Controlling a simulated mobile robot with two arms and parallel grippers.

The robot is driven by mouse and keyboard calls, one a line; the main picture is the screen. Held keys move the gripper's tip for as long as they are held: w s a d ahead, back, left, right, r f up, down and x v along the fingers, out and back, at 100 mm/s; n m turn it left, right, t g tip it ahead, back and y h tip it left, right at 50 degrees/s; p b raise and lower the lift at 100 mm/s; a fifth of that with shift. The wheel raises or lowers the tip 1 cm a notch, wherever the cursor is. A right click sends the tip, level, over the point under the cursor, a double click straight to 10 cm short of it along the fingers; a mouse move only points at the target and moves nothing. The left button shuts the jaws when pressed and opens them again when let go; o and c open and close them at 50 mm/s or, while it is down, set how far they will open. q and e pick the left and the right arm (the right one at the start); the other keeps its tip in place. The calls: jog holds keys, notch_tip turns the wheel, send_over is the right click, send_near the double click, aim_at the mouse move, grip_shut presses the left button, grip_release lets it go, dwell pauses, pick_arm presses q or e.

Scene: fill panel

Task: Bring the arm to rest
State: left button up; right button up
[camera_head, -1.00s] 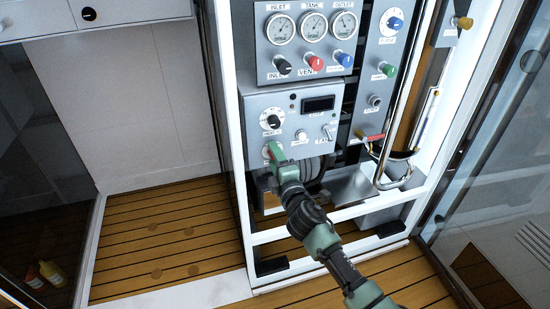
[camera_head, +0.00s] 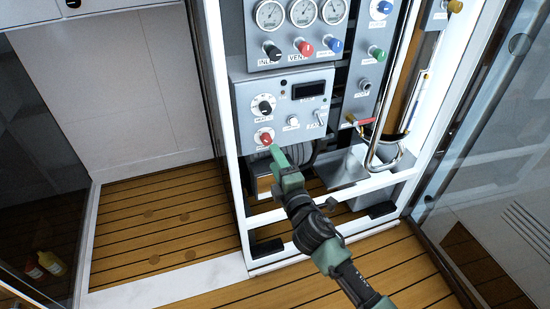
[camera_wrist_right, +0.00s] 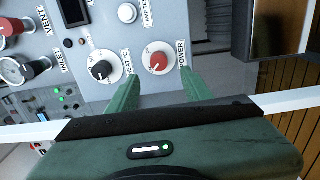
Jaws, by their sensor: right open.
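My right arm comes in from the lower right in the head view. Its green gripper (camera_head: 274,157) is just below the lower control box (camera_head: 282,110) of the panel. In the right wrist view the gripper (camera_wrist_right: 160,88) is open, with its two green fingers apart and nothing between them. The red knob (camera_head: 265,138) on its white dial lies just beyond the fingertips; it also shows in the right wrist view (camera_wrist_right: 158,61), labelled POWER. A black knob (camera_wrist_right: 102,70) is beside it. My left gripper is not in view.
The white frame (camera_head: 240,215) surrounds the panel, with a lower crossbar below the box. A bent metal pipe (camera_head: 375,150) stands at the right. Glass (camera_head: 480,120) is further right. The wooden slatted floor (camera_head: 165,230) at left is mostly clear, with two small bottles (camera_head: 50,263) at far left.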

jog(key=s+d+f+m+g+h, duration=0.3)
jog(key=s+d+f+m, duration=0.35)
jog(key=f, duration=0.25)
jog(key=s+d+f+m+g+h, duration=0.35)
jog(key=s+d+f+m, duration=0.3)
jog(key=f, duration=0.25)
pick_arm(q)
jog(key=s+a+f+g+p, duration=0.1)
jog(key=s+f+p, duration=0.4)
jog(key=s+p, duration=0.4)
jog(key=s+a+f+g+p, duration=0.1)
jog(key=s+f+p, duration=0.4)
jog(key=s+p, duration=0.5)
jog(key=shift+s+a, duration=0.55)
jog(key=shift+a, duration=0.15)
pick_arm(e)
jog(key=s+d+f+m+g, duration=0.2)
jog(key=s+f, duration=0.4)
jog(key=s, duration=0.8)
jog(key=s+d+f+m+g, duration=0.2)
jog(key=s+f, duration=0.5)
jog(key=s, duration=0.7)
jog(key=s+d+f+m+g, duration=0.2)
jog(key=s+d+f+g, duration=0.2)
jog(key=s, duration=1.1)
notch_tip(320, 180, down, 2)
jog(key=shift+d+f+g+y, duration=0.25)
jog(key=shift+g+y, duration=0.2)
jog(key=shift+g, duration=0.4)
